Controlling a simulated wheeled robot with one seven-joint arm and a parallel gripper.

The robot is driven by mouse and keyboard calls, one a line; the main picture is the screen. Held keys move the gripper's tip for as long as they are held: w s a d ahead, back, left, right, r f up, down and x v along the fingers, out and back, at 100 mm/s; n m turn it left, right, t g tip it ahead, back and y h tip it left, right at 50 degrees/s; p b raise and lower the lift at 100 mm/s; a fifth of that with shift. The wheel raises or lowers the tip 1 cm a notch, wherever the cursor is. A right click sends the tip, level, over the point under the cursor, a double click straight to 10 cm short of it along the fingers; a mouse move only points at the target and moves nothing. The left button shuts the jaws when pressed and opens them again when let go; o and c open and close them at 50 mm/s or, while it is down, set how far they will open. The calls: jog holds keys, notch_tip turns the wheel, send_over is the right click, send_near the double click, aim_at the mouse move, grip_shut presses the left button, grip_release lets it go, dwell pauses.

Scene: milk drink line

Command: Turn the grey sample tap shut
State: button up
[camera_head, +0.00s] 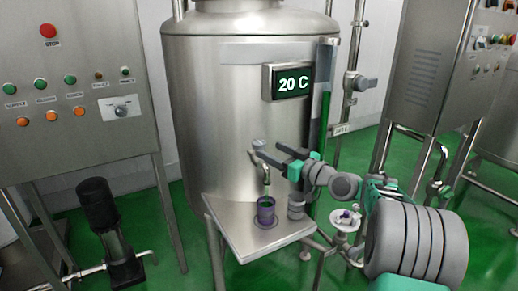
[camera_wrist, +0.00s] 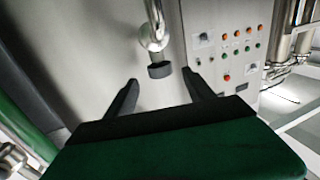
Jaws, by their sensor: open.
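The grey sample tap (camera_head: 258,146) sticks out from the front of the steel tank, above a small steel shelf. In the wrist view, its curved metal pipe (camera_wrist: 154,22) comes down from the top, with a dark grey end piece (camera_wrist: 160,70) below it. My gripper (camera_head: 269,156) is in front of the tap. In the wrist view, my gripper (camera_wrist: 160,82) is open, with the grey end piece between and just beyond its fingertips. I see no finger touching it. In the head view my fingers partly hide the tap.
A purple cup (camera_head: 265,212) stands on the steel shelf (camera_head: 240,240) below the tap. A grey cylinder stands to its right, under my arm. The tank (camera_head: 215,110) carries a 20 C display (camera_head: 288,81). A control panel (camera_head: 70,85) and a dark pump (camera_head: 108,225) are at the left.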

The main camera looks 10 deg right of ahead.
aim_at(264, 148)
jog(key=p+x, duration=0.1)
jog(key=x, duration=0.5)
jog(key=shift+w+a, duration=0.2)
jog(key=shift+w, duration=0.15)
grip_shut()
